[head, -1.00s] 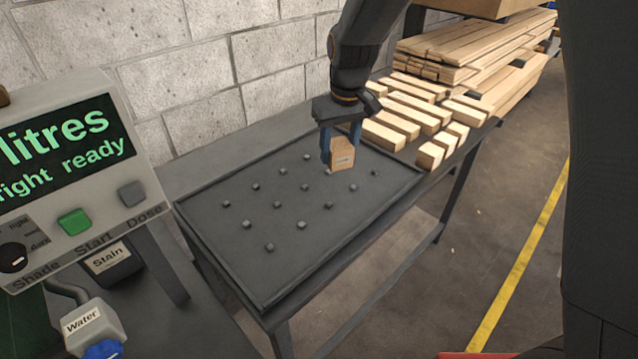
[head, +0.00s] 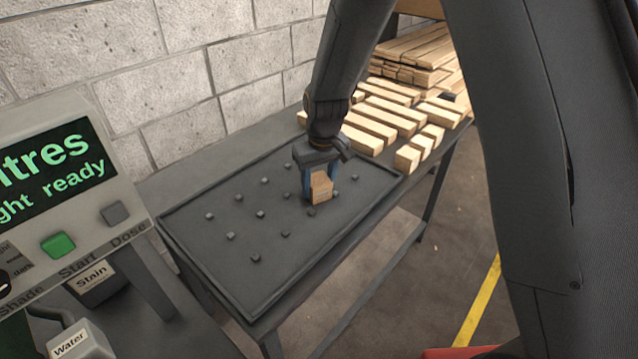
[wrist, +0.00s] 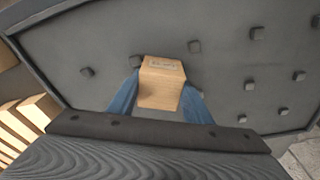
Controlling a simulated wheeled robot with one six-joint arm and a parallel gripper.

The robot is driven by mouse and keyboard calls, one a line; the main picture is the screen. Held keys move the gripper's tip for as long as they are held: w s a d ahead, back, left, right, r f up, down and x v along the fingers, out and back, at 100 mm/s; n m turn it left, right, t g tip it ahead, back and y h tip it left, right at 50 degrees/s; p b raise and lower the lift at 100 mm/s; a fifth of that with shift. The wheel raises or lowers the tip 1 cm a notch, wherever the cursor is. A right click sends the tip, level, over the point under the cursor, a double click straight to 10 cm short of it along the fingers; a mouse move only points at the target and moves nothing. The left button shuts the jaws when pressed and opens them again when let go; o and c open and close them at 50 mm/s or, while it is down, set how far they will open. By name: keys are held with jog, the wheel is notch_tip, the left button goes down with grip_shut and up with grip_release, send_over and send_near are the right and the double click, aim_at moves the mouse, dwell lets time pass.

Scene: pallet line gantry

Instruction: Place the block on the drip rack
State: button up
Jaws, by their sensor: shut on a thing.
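The block (head: 321,188) is a small light-brown wooden piece with dark print on one face. My gripper (head: 314,188) is shut on it, with blue fingers on either side. In the wrist view the block (wrist: 161,84) sits between the blue fingers (wrist: 160,98), its printed face toward the top. The drip rack (head: 200,247) is a dark grey tray with a low rim and several small square pegs. The block is over the rack's right half, close to the pegs. I cannot tell whether it touches them.
Cut wooden blocks (head: 370,124) lie on the bench right of the rack, with stacked planks (head: 415,50) behind. A control panel (head: 60,200) with a green-lettered screen stands at left, above containers labelled Stain (head: 92,280) and Water (head: 80,340). A block wall (head: 180,80) runs behind.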

aim_at(322, 184)
jog(key=o, duration=0.9)
jog(key=shift+f, duration=0.1)
notch_tip(322, 184, up, 12)
jog(key=s+b, duration=0.2)
jog(key=s+d+f+m, duration=0.2)
jog(key=s+d, duration=0.7)
jog(key=s, duration=0.1)
jog(key=s+d+f+m+g, duration=0.1)
jog(key=s+d+f+m, duration=0.1)
jog(key=s+d, duration=0.8)
jog(key=shift+d+f+m+h, duration=0.2)
jog(key=shift+f+m+h, duration=0.15)
jog(key=shift+m, duration=0.25)
